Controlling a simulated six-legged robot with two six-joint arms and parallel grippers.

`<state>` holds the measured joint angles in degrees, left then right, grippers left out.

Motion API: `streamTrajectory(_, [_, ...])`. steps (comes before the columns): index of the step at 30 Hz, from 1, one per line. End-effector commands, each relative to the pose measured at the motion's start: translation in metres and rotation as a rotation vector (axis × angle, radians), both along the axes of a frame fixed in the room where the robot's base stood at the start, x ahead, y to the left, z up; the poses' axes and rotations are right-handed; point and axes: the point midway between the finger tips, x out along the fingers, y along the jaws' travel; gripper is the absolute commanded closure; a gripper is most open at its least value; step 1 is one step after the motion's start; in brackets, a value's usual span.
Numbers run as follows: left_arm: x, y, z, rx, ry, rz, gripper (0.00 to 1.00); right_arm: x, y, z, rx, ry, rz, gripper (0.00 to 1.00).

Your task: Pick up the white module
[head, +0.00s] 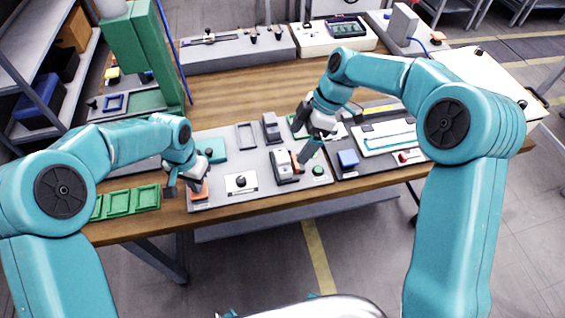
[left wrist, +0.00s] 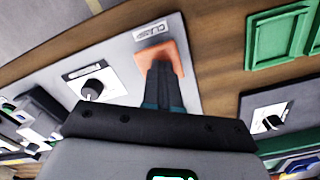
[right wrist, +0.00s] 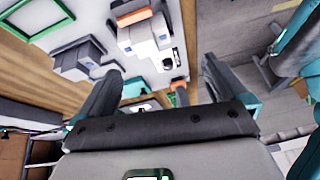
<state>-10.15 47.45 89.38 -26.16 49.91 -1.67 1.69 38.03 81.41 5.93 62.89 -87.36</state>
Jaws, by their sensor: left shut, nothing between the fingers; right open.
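The white module (head: 283,167), a small white-and-grey block, stands on the grey panel (head: 230,192) near the table's front edge. It also shows in the right wrist view (right wrist: 147,36), beyond my fingertips and apart from them. My right gripper (head: 304,158) is just to the right of the module in the head view, pointing down; its fingers are spread and empty in the right wrist view (right wrist: 158,80). My left gripper (head: 184,190) is shut and empty above an orange pad (left wrist: 160,57) at the panel's left end.
A similar grey block (head: 270,128) stands behind the module. A black knob (head: 240,181) and a green button (head: 318,171) flank it. Green trays (head: 133,200) lie at left. Bare wood lies behind the panels.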

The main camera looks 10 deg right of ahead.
Motion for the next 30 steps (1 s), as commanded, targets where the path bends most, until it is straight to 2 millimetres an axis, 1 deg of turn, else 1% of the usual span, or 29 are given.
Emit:
streamTrajectory(1, [0.000, 0.000, -0.001, 0.001, 0.002, 0.000, 1.00, 0.007, -0.001, 0.007, -0.017, -0.033, 0.038, 0.00])
streamTrajectory(3, [0.000, 0.000, -0.001, 0.001, 0.002, 0.000, 1.00, 0.014, -0.003, 0.013, -0.036, -0.065, 0.077, 0.00])
streamTrajectory(5, [0.000, 0.000, -0.001, 0.001, 0.002, 0.000, 1.00, 0.016, -0.003, 0.013, -0.045, -0.078, 0.096, 0.00])
streamTrajectory(8, [-0.001, 0.000, -0.001, 0.000, 0.002, 0.000, 1.00, 0.017, 0.002, 0.000, -0.049, -0.081, 0.107, 0.00])
streamTrajectory(12, [-0.001, 0.000, -0.001, 0.000, 0.002, 0.000, 1.00, 0.017, 0.013, -0.026, -0.048, -0.081, 0.105, 0.00])
streamTrajectory(15, [0.000, 0.000, -0.001, 0.001, 0.002, 0.000, 1.00, 0.017, 0.018, -0.039, -0.048, -0.081, 0.105, 0.00])
streamTrajectory(20, [0.000, 0.000, -0.001, 0.001, 0.002, 0.000, 1.00, 0.018, 0.024, -0.050, -0.049, -0.082, 0.104, 0.00])
streamTrajectory(27, [0.000, 0.000, -0.001, 0.001, 0.002, 0.000, 1.00, 0.020, 0.040, -0.085, -0.049, -0.081, 0.103, 0.00])
streamTrajectory(30, [0.000, 0.000, -0.001, 0.001, 0.002, 0.000, 1.00, 0.020, 0.043, -0.091, -0.049, -0.082, 0.102, 0.00])
